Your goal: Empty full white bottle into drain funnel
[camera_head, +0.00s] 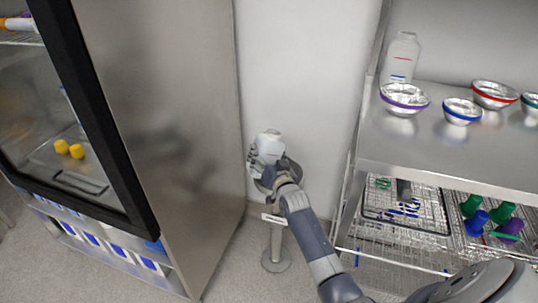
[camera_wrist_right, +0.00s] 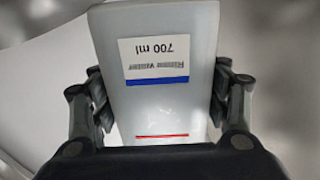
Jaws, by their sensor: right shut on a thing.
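A white bottle (camera_head: 268,147) is held by my right gripper (camera_head: 258,158), which is shut around it in the gap between the steel cabinet and the shelf rack. In the right wrist view the bottle (camera_wrist_right: 165,100) fills the space between the two fingers of my right gripper (camera_wrist_right: 160,95). Its label reads 700 ml upside down, with a blue stripe and a red line. A drain stand (camera_head: 275,240) with a round floor base is below the gripper; its top is mostly hidden behind my gripper and arm, so the funnel's mouth is not clear. My left gripper is not in view.
A second white bottle (camera_head: 402,58) stands on the steel shelf (camera_head: 440,150) at right, near several metal bowls with coloured rims (camera_head: 404,97). Wire baskets (camera_head: 405,208) sit below. A glass-door steel cabinet (camera_head: 165,130) stands close on the left.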

